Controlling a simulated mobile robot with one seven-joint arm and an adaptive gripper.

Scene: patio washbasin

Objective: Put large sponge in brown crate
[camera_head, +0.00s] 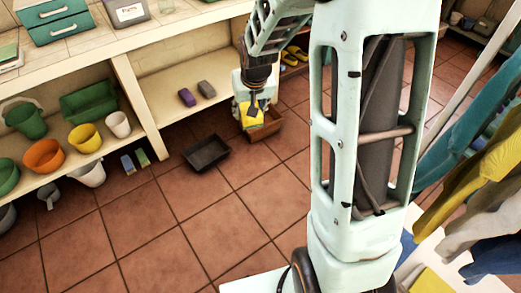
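The large sponge (245,120) is a yellow block in the upper middle of the head view. The brown crate (267,131) stands on the tiled floor just behind and below it, an open box of orange-brown colour. My gripper (255,108) points down and appears shut on the yellow sponge, with a dark finger across its face. The sponge overlaps the left part of the crate in the picture; I cannot tell whether it is above the crate or inside it. The crate's inside is mostly hidden.
A dark tray (206,153) lies on the floor left of the crate. A purple block (187,97) and a grey block (206,89) lie on the low shelf. Buckets and bowls fill the left shelves. Cloths (480,180) hang at right. The front floor is clear.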

